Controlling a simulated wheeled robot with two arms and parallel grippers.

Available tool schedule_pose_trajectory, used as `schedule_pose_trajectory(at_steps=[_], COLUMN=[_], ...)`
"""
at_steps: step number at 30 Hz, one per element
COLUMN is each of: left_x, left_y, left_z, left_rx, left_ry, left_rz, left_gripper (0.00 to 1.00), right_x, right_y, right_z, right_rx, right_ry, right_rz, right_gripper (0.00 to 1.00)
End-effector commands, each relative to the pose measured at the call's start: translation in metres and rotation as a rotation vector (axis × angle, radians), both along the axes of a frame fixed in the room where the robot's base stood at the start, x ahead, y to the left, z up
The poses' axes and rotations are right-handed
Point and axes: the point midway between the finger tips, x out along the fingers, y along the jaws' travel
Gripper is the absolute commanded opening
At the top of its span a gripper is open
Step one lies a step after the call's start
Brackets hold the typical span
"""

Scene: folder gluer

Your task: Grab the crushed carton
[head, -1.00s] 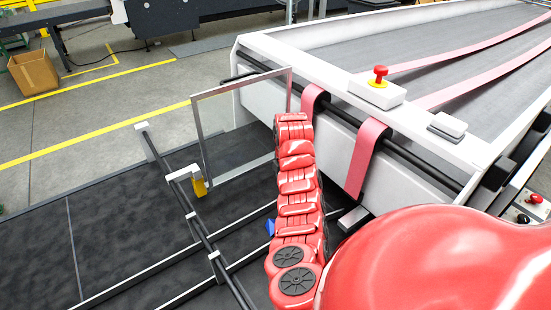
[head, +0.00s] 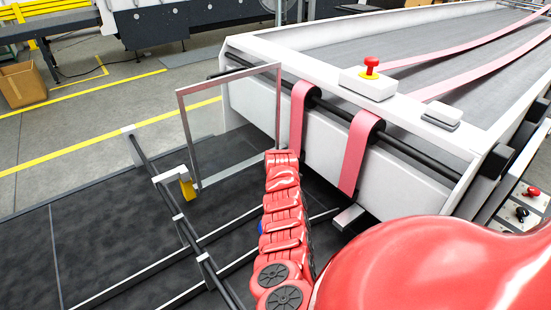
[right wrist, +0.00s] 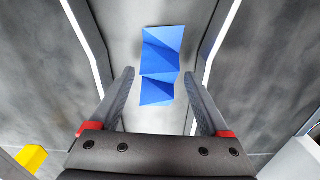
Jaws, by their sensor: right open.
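The crushed carton (right wrist: 162,52) is blue, with creased, folded faces. In the right wrist view it lies on a grey surface between two pale rails, ahead of my right gripper. My right gripper (right wrist: 159,74) is open, with one finger on each side of the carton's lower part in the picture; nothing shows gripped, and I cannot tell the depth between them. In the head view only a small blue sliver (head: 261,227) shows beside my red right arm, which hides the rest and the gripper. My left gripper is not in view.
A metal-framed clear panel (head: 235,125) stands left of my arm. The machine's belt bed (head: 400,55) with pink belts (head: 366,150) is to the right. A dark bar with a yellow-tipped bracket (head: 187,188) runs at left. A cardboard box (head: 22,84) stands on the floor.

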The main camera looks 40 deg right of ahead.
Motion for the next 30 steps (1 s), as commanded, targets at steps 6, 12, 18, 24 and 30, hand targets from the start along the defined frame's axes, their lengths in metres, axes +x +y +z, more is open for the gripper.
schedule_pose_trajectory(at_steps=[6, 12, 18, 24, 30], left_x=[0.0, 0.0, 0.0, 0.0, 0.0], left_y=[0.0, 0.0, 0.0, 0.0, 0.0], left_z=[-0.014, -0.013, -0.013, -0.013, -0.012], left_rx=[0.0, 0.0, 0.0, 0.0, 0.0], left_ry=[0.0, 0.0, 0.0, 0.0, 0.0], left_rz=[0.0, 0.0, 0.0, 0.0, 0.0], left_gripper=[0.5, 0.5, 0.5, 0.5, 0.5], right_x=[0.001, 0.001, 0.001, 0.001, 0.001], right_y=[0.0, 0.0, 0.0, 0.0, 0.0], right_z=[-0.027, -0.026, -0.026, -0.026, -0.024], right_rx=[0.001, -0.002, -0.002, -0.002, -0.002], right_ry=[-0.002, -0.003, -0.003, -0.003, -0.003], right_rz=[-0.001, 0.0, 0.0, 0.0, 0.0], right_gripper=[0.8, 0.76, 0.4, 0.12, 0.12])
